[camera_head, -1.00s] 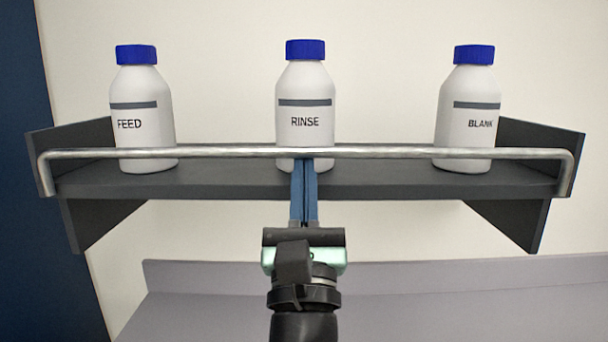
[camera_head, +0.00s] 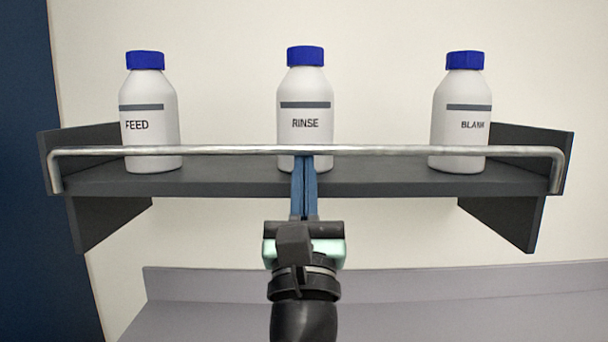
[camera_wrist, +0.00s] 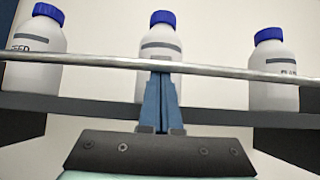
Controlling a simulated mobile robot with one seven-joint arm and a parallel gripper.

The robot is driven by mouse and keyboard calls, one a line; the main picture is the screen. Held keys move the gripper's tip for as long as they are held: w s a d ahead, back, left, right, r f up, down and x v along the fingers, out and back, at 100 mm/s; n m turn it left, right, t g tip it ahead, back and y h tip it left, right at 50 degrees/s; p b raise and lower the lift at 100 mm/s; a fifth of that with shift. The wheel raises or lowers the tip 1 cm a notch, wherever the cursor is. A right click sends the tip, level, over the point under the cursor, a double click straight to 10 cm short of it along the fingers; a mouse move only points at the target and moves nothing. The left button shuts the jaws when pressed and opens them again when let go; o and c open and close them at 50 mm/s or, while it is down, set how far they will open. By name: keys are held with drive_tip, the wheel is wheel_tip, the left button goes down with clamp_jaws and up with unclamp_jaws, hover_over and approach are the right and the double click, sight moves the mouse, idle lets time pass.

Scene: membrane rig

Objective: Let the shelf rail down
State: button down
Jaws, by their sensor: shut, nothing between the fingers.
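The shelf rail (camera_head: 210,151) is a silver bar across the front of the dark grey shelf (camera_head: 220,182), bent down at both ends to the side panels. It is up, crossing in front of the lower part of the bottles. My gripper (camera_head: 304,160) has its blue fingers together, with the tips at the rail's middle, just below or behind the bar; I cannot tell whether they touch it. In the wrist view the rail (camera_wrist: 100,59) crosses right at the fingertips (camera_wrist: 161,76). Nothing shows between the fingers.
Three white bottles with blue caps stand on the shelf behind the rail: FEED (camera_head: 150,110) at left, RINSE (camera_head: 304,105) in the middle, BLANK (camera_head: 460,110) at right. A grey ledge (camera_head: 450,295) lies below. The space between shelf and ledge is open.

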sight(304, 155)
drive_tip(key=shift+s+r+t+b, duration=0.15)
drive_tip(key=shift+s+t+b, duration=0.2)
drive_tip(key=shift+t+b, duration=0.65)
idle(1.8)
drive_tip(key=shift+s+b, duration=0.2)
drive_tip(key=shift+b, duration=0.65)
idle(0.9)
drive_tip(key=shift+s+f+b, duration=0.2)
drive_tip(key=shift+f+b, duration=0.15)
drive_tip(key=shift+b, duration=0.1)
idle(0.8)
drive_tip(key=shift+s+f, duration=0.5)
drive_tip(key=shift+f, duration=0.05)
drive_tip(key=shift+s+f, duration=0.2)
drive_tip(key=shift+f, duration=0.1)
idle(0.9)
